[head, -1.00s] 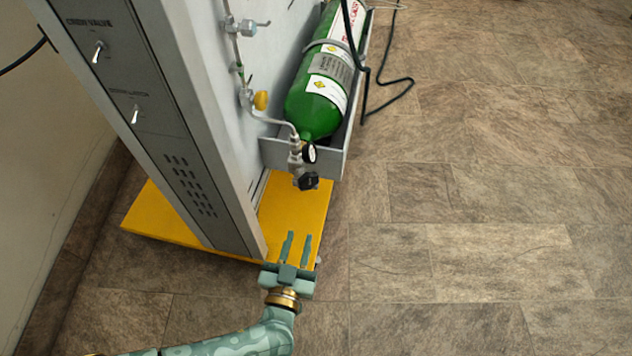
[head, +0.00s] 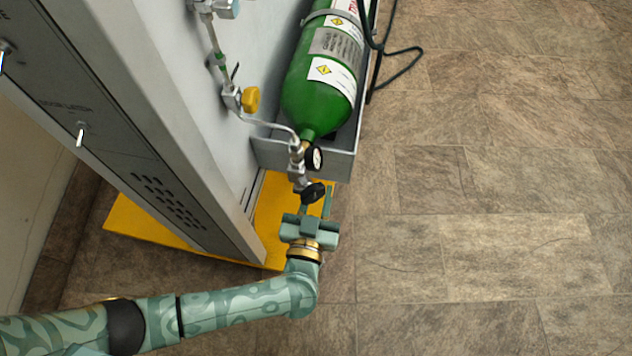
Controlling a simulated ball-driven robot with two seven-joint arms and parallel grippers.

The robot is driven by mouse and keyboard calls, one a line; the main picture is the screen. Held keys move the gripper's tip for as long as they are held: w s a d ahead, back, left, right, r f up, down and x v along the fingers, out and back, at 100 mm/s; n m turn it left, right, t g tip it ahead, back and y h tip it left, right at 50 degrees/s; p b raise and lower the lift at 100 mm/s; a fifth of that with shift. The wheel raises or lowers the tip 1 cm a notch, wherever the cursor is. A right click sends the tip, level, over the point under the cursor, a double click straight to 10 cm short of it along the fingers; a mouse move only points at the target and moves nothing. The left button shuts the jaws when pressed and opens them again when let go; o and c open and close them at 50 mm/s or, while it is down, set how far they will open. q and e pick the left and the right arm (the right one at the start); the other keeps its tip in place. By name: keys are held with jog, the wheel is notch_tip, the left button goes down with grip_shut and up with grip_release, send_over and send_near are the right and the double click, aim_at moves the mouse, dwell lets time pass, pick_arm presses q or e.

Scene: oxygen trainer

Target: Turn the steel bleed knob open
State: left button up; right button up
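A grey metal valve body (head: 297,172) hangs from the neck of the green cylinder (head: 318,88), with a dark round knob (head: 313,193) at its lower end. A small steel-coloured valve handle (head: 226,9) shows on the panel pipe at the top edge. I cannot tell for certain which of these is the bleed knob. My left gripper (head: 316,204) points up the picture just below the dark knob, its fingers apart. The knob overlaps the left finger's tip; contact cannot be told. My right gripper is out of view.
A yellow knob (head: 250,100) sits on the panel pipe, left of the cylinder. The tall grey cabinet (head: 170,130) stands on a yellow base (head: 150,222). A grey tray (head: 341,166) holds the cylinder. A black hose (head: 403,53) lies at upper right. The floor at right is clear.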

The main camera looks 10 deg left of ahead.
pick_arm(q)
jog(key=shift+w, duration=0.15)
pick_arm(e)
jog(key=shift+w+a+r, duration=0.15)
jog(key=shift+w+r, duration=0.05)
pick_arm(q)
grip_shut()
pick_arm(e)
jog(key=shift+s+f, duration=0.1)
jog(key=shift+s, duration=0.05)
